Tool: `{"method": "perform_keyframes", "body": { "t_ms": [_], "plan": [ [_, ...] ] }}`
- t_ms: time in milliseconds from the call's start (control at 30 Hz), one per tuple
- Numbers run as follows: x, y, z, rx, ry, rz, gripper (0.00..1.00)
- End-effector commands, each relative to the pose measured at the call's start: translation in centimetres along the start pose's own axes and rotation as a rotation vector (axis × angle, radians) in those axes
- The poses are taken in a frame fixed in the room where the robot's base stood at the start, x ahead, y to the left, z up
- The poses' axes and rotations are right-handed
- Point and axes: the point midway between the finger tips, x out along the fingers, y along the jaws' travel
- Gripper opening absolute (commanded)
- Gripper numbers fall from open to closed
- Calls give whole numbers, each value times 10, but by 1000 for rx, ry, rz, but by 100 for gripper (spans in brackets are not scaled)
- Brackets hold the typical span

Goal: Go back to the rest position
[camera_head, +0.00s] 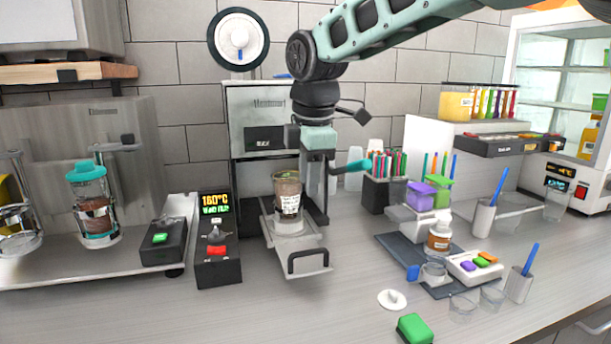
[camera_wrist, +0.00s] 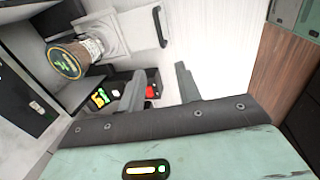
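A clear cup with dark contents and a printed label (camera_head: 288,195) stands upright in the holder of the pulled-out tray of the cup sealer (camera_head: 262,120). In the wrist view the cup (camera_wrist: 88,50) shows a dark top with a yellow-green print. My gripper (camera_head: 316,178) hangs just right of the cup, in front of the sealer, pointing down. In the wrist view my gripper (camera_wrist: 158,82) has its two fingers apart with nothing between them. The cup lies outside the fingers, to their left.
A control box (camera_head: 216,245) with a 160°C display and red switch stands left of the tray handle (camera_head: 308,262). A straw holder (camera_head: 376,194) and a dark mat (camera_head: 395,250) with bottles and small containers lie to the right. The front counter is mostly clear.

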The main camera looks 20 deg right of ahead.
Motion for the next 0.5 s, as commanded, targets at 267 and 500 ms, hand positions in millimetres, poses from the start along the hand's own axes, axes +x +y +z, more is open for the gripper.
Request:
{"method": "perform_keyframes", "body": {
  "t_ms": [267,500],
  "plan": [
    [24,-79,-34,197,47,-68,34],
    [65,-229,-51,588,33,-175,34]
  ]
}}
